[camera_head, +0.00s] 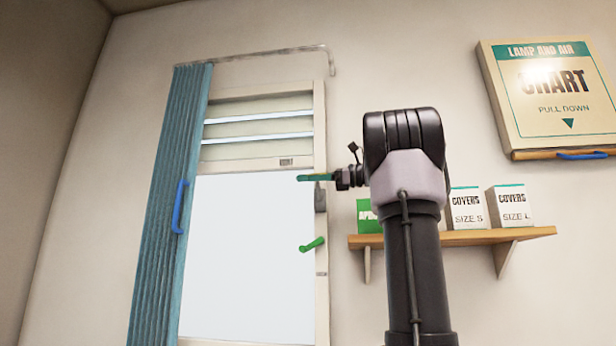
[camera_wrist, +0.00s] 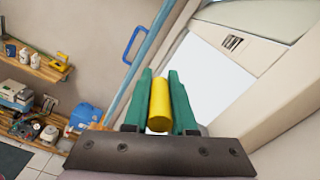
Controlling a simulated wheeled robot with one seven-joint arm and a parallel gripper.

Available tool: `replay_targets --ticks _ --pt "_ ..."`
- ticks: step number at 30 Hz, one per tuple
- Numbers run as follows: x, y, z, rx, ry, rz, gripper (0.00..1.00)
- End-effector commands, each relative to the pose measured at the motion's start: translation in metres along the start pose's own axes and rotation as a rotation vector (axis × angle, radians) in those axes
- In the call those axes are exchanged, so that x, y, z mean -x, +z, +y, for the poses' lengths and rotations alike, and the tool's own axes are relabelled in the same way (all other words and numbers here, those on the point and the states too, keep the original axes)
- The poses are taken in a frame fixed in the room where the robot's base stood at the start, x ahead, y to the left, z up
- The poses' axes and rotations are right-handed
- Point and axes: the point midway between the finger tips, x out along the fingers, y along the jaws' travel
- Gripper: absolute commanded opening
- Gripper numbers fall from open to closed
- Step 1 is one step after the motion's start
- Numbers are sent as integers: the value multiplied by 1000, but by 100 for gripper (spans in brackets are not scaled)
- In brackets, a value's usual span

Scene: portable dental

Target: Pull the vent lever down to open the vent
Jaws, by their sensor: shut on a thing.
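A yellow cylindrical grip (camera_wrist: 159,106), which looks like the end of the vent lever, sits between the green fingers of my gripper (camera_wrist: 160,76) in the wrist view. The fingers are shut on it. In the head view my gripper (camera_head: 302,178) is at the right side of the window, just below the vent, and the yellow grip is hidden there. The vent (camera_head: 258,127) has pale horizontal slats with bright strips between them. I cannot tell how the lever joins the frame.
A green handle (camera_head: 313,244) is on the window frame below my gripper. A blue-green curtain (camera_head: 168,215) with a blue handle (camera_head: 179,206) hangs at left. A wooden shelf (camera_head: 520,234) with boxes and a chart case (camera_head: 545,95) are at right.

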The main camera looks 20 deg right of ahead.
Motion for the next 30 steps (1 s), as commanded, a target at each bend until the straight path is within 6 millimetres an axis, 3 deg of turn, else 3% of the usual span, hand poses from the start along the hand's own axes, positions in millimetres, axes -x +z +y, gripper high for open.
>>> replay_targets --ticks 3,11,12,14,15,25,30 --pt "0 -5 9 11 0 0 0" --pt "0 -6 10 10 0 1 0" --pt "0 -6 10 10 0 1 29" --pt "0 -6 10 9 0 1 52" --pt "0 -6 10 9 0 1 55" --pt "0 -4 8 11 0 1 55" --pt "0 15 -2 14 0 2 55"
